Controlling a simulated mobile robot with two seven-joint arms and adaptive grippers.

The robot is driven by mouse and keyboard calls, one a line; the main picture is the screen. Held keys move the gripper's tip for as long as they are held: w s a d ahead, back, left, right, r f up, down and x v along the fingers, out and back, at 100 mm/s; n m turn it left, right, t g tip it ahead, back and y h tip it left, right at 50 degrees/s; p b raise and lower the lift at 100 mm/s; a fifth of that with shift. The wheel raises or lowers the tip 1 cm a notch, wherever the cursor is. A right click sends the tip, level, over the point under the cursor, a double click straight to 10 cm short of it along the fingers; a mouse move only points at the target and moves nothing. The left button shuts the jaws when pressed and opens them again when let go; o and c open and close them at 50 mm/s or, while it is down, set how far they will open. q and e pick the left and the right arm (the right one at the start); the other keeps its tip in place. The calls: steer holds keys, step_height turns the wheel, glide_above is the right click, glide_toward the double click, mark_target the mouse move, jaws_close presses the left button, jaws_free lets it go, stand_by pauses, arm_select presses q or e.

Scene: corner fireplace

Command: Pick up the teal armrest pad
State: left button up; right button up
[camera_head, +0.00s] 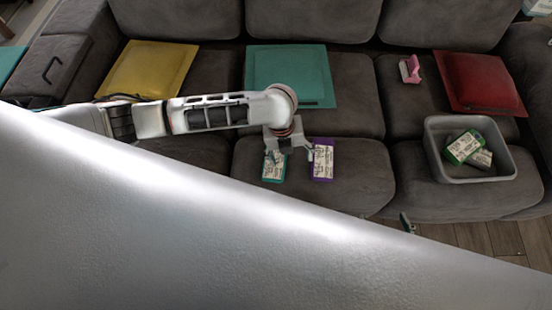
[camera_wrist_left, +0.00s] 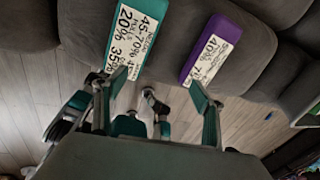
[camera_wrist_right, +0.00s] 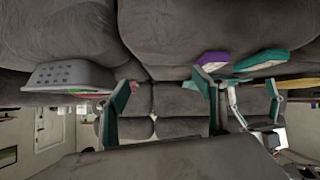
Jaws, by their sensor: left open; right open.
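A small teal pad with a white printed label (camera_head: 273,166) lies on the middle sofa seat near its front edge. It also shows in the left wrist view (camera_wrist_left: 135,25), partly behind a finger, and in the right wrist view (camera_wrist_right: 262,60). My left gripper (camera_head: 290,149) is open above the seat, its fingers over the teal pad and a purple labelled pad (camera_head: 323,160). I cannot tell whether it touches either. My right gripper (camera_wrist_right: 166,88) is open and empty, in front of the sofa. The large grey surface in the head view hides much of the foreground.
A grey bin (camera_head: 437,164) with a green labelled block (camera_head: 463,147) stands on the right seat. Yellow (camera_head: 150,70), large teal (camera_head: 290,75) and red (camera_head: 481,83) cushions lie further back. Another teal piece (camera_head: 9,60) shows at the left edge. Bare seat surrounds the pads.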

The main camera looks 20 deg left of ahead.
arm_select(q)
steer(key=a, duration=0.1)
steer(key=w+a+m+y, duration=0.1)
steer(key=a, duration=0.1)
steer(key=w+a+m+y, duration=0.1)
steer(key=a, duration=0.1)
steer(key=shift+a+r, duration=0.2)
steer(key=shift+a+f+m+b, duration=0.15)
steer(key=shift+f+m+b, duration=0.1)
steer(key=shift+m+b, duration=0.1)
steer(key=shift+f+b, duration=0.35)
steer(key=shift+f, duration=0.55)
step_height(320, 180, down, 5)
steer(key=shift+s+r+b, duration=0.1)
steer(key=shift+s+b, duration=0.05)
steer(key=shift+b, duration=0.8)
steer(key=shift+f, duration=0.3)
steer(key=shift+r, duration=0.1)
steer(key=c, duration=1.2)
arm_select(e)
steer(key=f, duration=0.2)
steer(key=shift+s+f, duration=0.2)
steer(key=shift+f, duration=0.1)
